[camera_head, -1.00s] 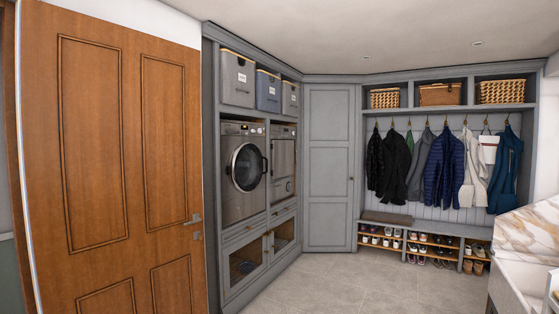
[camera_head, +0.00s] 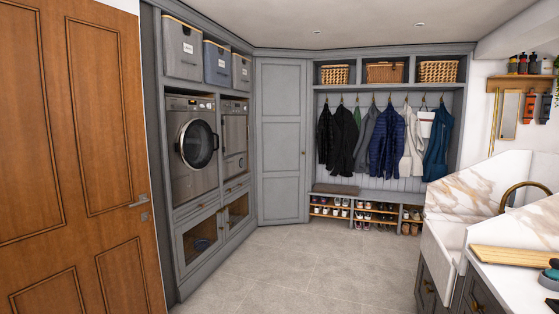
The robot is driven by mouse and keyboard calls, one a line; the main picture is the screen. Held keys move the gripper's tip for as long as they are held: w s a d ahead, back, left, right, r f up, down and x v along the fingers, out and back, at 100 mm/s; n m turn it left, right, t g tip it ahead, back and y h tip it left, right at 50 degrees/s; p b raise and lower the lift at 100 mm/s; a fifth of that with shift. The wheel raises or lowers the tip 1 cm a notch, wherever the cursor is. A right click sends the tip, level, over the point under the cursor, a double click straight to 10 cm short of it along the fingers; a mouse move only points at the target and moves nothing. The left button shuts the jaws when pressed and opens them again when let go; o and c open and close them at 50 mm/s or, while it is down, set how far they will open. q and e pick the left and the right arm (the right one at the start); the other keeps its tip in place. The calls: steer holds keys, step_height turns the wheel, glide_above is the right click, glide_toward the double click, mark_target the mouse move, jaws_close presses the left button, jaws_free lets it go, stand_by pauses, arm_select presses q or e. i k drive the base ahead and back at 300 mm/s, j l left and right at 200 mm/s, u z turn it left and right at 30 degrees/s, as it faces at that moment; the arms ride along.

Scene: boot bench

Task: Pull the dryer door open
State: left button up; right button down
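Two machines are built into the grey cabinet on the left. The nearer one (camera_head: 190,150) is steel grey with a round glass door (camera_head: 198,144), which looks shut and has a dark handle at its right side. The farther one (camera_head: 235,138) is seen at a steep angle, with a squarish front panel that looks shut. I cannot tell from labels which one is the dryer. Neither of my grippers is in view, and no part of my arms shows.
A wooden door (camera_head: 75,160) stands at the near left, with a lever handle. The tiled floor (camera_head: 290,265) is clear in the middle. A sink (camera_head: 443,245) and worktop stand at the right. A bench (camera_head: 375,197) with shoes and hanging coats is at the back.

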mark_target(234, 127)
steer(key=i, duration=6.2)
